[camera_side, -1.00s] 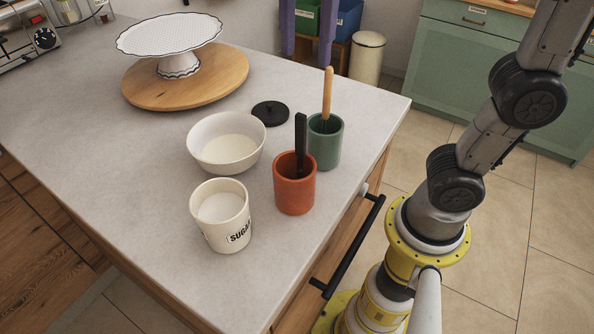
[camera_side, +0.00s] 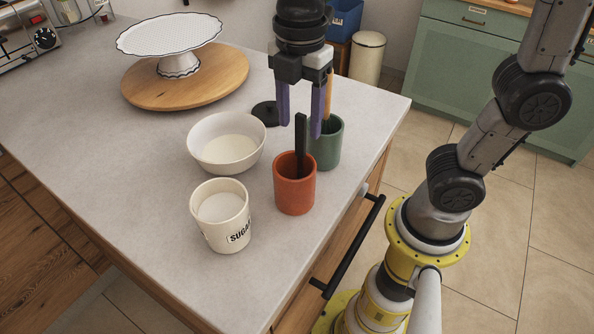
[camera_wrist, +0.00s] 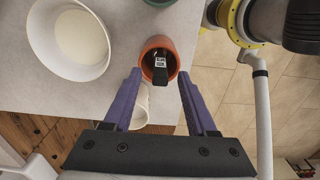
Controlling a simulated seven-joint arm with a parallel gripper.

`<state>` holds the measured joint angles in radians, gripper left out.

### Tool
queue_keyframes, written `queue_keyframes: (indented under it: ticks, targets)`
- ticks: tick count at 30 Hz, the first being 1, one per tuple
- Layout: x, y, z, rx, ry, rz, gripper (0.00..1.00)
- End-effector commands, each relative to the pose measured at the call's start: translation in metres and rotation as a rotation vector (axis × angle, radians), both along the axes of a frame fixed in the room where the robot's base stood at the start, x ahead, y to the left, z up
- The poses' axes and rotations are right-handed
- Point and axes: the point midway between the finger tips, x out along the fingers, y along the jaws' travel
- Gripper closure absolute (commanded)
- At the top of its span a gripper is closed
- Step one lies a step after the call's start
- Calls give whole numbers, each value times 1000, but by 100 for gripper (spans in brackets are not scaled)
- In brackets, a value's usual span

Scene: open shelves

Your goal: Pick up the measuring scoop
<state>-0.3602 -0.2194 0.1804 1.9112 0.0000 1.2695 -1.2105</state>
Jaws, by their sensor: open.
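The measuring scoop (camera_side: 300,143) stands upright in a terracotta cup (camera_side: 294,192), its black handle sticking up. Its lower end is hidden inside the cup. In the wrist view the handle end (camera_wrist: 160,68) shows a small pale label, inside the cup's rim (camera_wrist: 173,46). My gripper (camera_side: 300,130) has two purple fingers pointing down. It is open and empty, above and around the top of the handle in the side view. In the wrist view the cup lies beyond and between the fingertips (camera_wrist: 160,72). Contact with the handle cannot be told.
A green cup (camera_side: 329,150) with a wooden-handled utensil (camera_side: 329,92) stands close behind. A white bowl (camera_side: 227,165) and a sugar canister (camera_side: 222,235) are at left. A black lid (camera_side: 264,113) and cake stand (camera_side: 170,40) are farther back. The counter's front left is clear.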

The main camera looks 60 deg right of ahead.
Motion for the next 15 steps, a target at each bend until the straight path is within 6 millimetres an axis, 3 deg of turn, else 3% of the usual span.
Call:
queue_keyframes:
  ticks: [6,13,15]
  targets:
    - [0,0,-21,0,1,0,43]
    - [0,0,-23,0,0,0,43]
    - [0,0,-23,0,0,0,53]
